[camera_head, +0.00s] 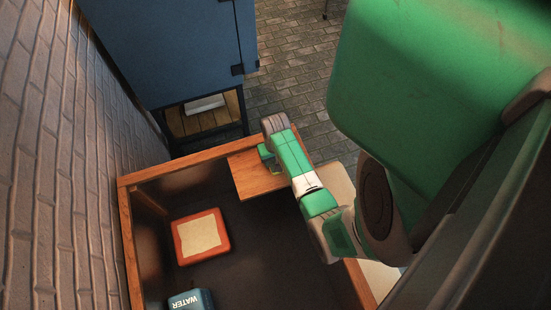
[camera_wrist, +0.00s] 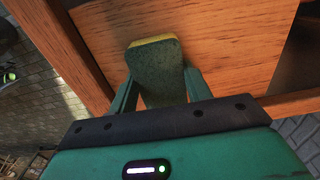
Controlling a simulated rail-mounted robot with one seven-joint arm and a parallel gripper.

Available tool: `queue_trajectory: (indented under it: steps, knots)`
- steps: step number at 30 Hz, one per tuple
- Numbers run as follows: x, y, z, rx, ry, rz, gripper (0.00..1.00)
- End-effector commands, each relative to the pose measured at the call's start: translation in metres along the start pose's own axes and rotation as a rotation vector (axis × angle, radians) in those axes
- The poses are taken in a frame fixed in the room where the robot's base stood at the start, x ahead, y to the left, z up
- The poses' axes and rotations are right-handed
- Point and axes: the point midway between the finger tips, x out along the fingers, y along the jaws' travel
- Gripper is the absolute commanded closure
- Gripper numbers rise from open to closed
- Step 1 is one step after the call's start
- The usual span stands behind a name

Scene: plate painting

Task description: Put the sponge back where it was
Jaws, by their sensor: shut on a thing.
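The sponge (camera_wrist: 155,68) is dark green with a yellow edge. In the wrist view it stands out between the two green fingers of my gripper (camera_wrist: 158,88), which is shut on it. Behind it is a wooden board (camera_wrist: 225,45); I cannot tell whether the sponge touches the board. In the head view my gripper (camera_head: 268,161) is over the wooden board (camera_head: 249,184) at the far right corner of a dark-bottomed table. The sponge is too small and too covered by my arm to make out clearly there.
A red-orange square with a cream middle (camera_head: 201,238) lies on the dark surface. A blue container marked WATER (camera_head: 190,301) stands near the front. A raised wooden rim (camera_head: 170,173) edges the table. A blue cabinet (camera_head: 170,45) stands behind, a brick wall at left.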

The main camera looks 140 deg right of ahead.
Motion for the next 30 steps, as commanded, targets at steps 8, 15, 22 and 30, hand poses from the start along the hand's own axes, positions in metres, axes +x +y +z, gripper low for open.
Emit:
queue_trajectory:
  steps: [8,15,22,30]
  knots:
    - [0.002,0.0,0.0,0.0,0.0,0.0,0.3]
    - [-0.005,0.0,0.0,0.0,0.001,0.0,0.3]
    - [-0.06,-0.001,-0.001,-0.003,0.004,-0.001,0.3]
    - [-0.112,-0.001,-0.001,-0.001,0.001,0.0,0.3]
